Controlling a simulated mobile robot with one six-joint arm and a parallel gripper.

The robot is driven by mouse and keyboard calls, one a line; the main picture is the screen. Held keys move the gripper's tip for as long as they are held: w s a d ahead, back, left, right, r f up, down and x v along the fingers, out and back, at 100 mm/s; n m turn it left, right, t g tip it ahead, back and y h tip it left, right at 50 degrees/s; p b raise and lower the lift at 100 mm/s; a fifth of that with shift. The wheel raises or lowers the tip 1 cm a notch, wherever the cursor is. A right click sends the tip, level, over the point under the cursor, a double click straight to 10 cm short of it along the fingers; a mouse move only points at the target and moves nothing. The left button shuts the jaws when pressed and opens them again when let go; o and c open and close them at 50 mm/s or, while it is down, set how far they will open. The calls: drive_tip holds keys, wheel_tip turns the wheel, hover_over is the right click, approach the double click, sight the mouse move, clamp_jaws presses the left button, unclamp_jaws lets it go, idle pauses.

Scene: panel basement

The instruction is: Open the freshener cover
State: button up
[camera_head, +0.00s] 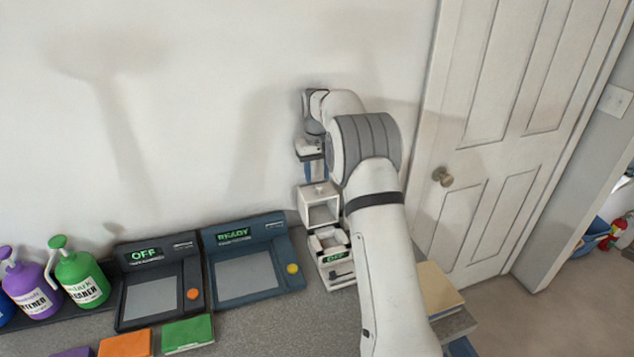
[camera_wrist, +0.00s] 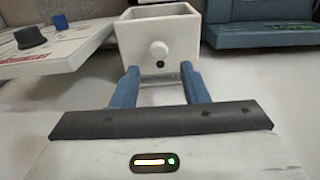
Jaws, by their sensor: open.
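A white unit (camera_head: 337,275) with a green "OFF" display stands against the wall, right of the blue console. A white box-shaped part with an open side (camera_head: 320,208) is at its back; I take it for the freshener cover. My gripper (camera_head: 315,174) points down above this box, partly hidden by my arm in the head view. Its blue fingers (camera_wrist: 161,76) are apart on either side of the knob's line, with nothing between them. I cannot tell whether they touch the box.
A blue console (camera_head: 247,280) reading "READY" and a dark console (camera_head: 157,290) reading "OFF" stand left. Green (camera_head: 80,280) and purple (camera_head: 32,290) bottles are farther left. A white panel with a dark knob (camera_wrist: 32,37) is beside the box in the wrist view.

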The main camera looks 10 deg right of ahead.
wheel_tip(320, 180, up, 5)
drive_tip(key=shift+f, duration=0.2)
drive_tip(key=s+a+r+t+b, duration=0.1)
drive_tip(key=s+r, duration=0.4)
drive_tip(key=s, duration=0.6)
drive_tip(key=s+a+r+t, duration=0.1)
drive_tip(key=s+r, duration=0.4)
drive_tip(key=s, duration=0.6)
drive_tip(key=s+f, duration=0.3)
drive_tip(key=s, duration=0.8)
drive_tip(key=s+f+m+t, duration=0.1)
drive_tip(key=s+f, duration=0.3)
drive_tip(key=s, duration=0.6)
drive_tip(key=shift+s+a+f+b, duration=0.25)
drive_tip(key=shift+s+a+b, duration=0.1)
drive_tip(key=shift+a, duration=0.1)
